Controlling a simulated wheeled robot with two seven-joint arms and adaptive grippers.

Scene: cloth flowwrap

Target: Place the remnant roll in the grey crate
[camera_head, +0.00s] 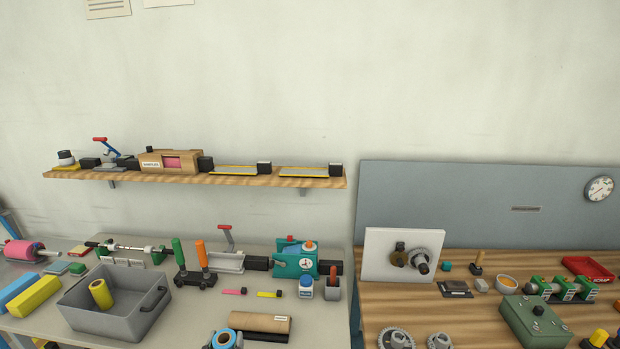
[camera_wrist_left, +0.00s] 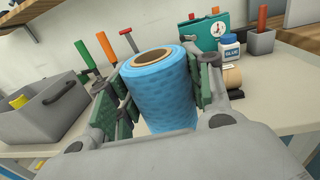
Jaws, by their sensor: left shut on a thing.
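A blue patterned roll with a brown core (camera_wrist_left: 160,95) is upright between the green pads of my left gripper (camera_wrist_left: 158,88), which is shut on it. The roll's top also shows at the bottom edge of the head view (camera_head: 223,339), with most of the gripper out of frame. The grey crate (camera_head: 95,322) stands on the left table, to the left of and beyond the held roll. A yellow roll (camera_head: 101,294) leans inside the crate. The crate also shows at the left of the left wrist view (camera_wrist_left: 55,125). My right gripper is not in view.
A brown cardboard roll (camera_head: 260,322) lies just right of the held roll. A stand with green and orange handles (camera_head: 195,272), a glue bottle (camera_head: 306,287) and a teal device (camera_head: 295,262) stand behind. Yellow and blue bars (camera_head: 34,296) lie left of the crate.

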